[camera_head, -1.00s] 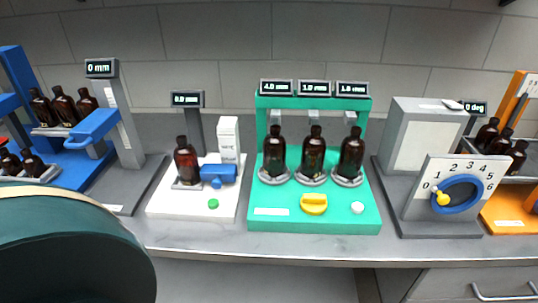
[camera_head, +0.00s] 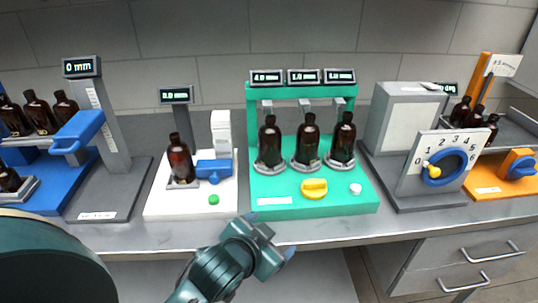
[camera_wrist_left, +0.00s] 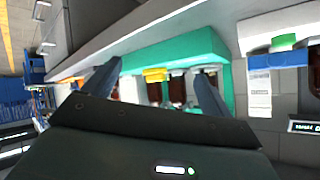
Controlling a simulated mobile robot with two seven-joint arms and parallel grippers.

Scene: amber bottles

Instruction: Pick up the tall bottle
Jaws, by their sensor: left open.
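Several dark amber bottles stand on the counter stations, and I cannot tell for sure which is the tall one. Three stand in a row on the green station (camera_head: 314,209): a left bottle (camera_head: 270,145), a middle bottle (camera_head: 307,142) and a right bottle (camera_head: 343,140). A single bottle (camera_head: 180,160) stands on the white station (camera_head: 160,207). My left gripper (camera_head: 275,250) is in front of the counter edge, below the green station, apart from every bottle. In the left wrist view its fingers (camera_wrist_left: 154,85) are spread and empty. My right gripper is not in view.
A blue station (camera_head: 45,185) with several bottles is at the left. A grey box with a numbered dial (camera_head: 440,170) and an orange station (camera_head: 500,187) are at the right. Drawers with handles (camera_head: 466,281) are below the counter (camera_head: 345,232). Its front strip is clear.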

